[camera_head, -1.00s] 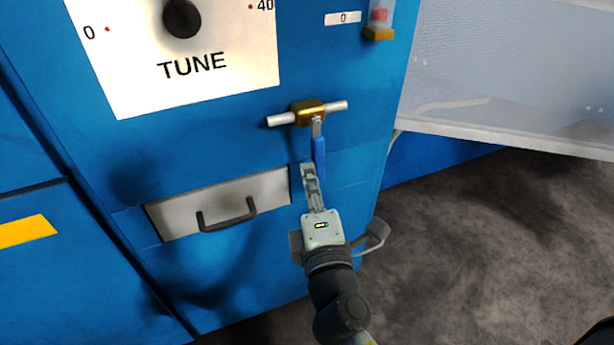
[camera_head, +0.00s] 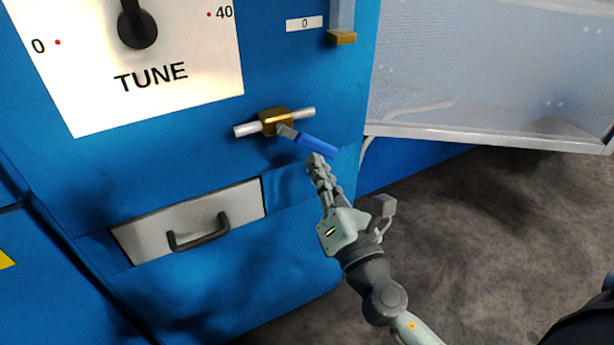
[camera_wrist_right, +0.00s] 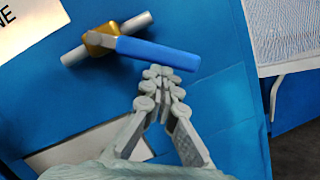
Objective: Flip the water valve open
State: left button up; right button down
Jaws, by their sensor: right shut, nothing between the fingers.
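The water valve (camera_head: 275,121) has a brass body on a short silver pipe, mounted on the blue cabinet front. Its blue lever (camera_head: 316,146) slants down to the right from the brass body. My right gripper (camera_head: 318,162) is shut and empty, with its fingertips just below the outer part of the lever. In the right wrist view the lever (camera_wrist_right: 158,53) crosses just beyond the fingertips (camera_wrist_right: 160,76), close to them or touching; I cannot tell which. The brass body (camera_wrist_right: 100,38) also shows there. My left gripper is not in view.
A drawer with a black handle (camera_head: 199,232) is below left of the valve. A TUNE dial (camera_head: 137,28) is at the upper left. A pale mesh panel (camera_head: 480,75) stands out at the right.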

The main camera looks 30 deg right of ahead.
aim_at(334, 150)
jog(key=n, duration=0.1)
jog(key=d+r+n, duration=0.1)
jog(key=shift+d+n+t+y, duration=0.15)
jog(key=shift+n+t+y, duration=0.15)
jog(key=shift+y, duration=0.1)
jog(key=shift+d+r+n+y, duration=0.3)
jog(key=shift+d+r+n, duration=0.2)
jog(key=shift+n, duration=0.6)
jog(key=shift+d+r+n+p, duration=0.3)
jog(key=shift+r+n+p, duration=0.2)
jog(key=shift+n, duration=0.4)
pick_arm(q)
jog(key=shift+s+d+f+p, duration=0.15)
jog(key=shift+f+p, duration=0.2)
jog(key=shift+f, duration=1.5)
pick_arm(e)
jog(key=shift+d+r+n+y, duration=0.2)
jog(key=shift+r+n+y, duration=0.25)
jog(key=shift+n, duration=0.4)
jog(key=shift+d+r+n+y, duration=0.15)
jog(key=shift+r+n+y, duration=0.3)
jog(key=shift+n, duration=0.4)
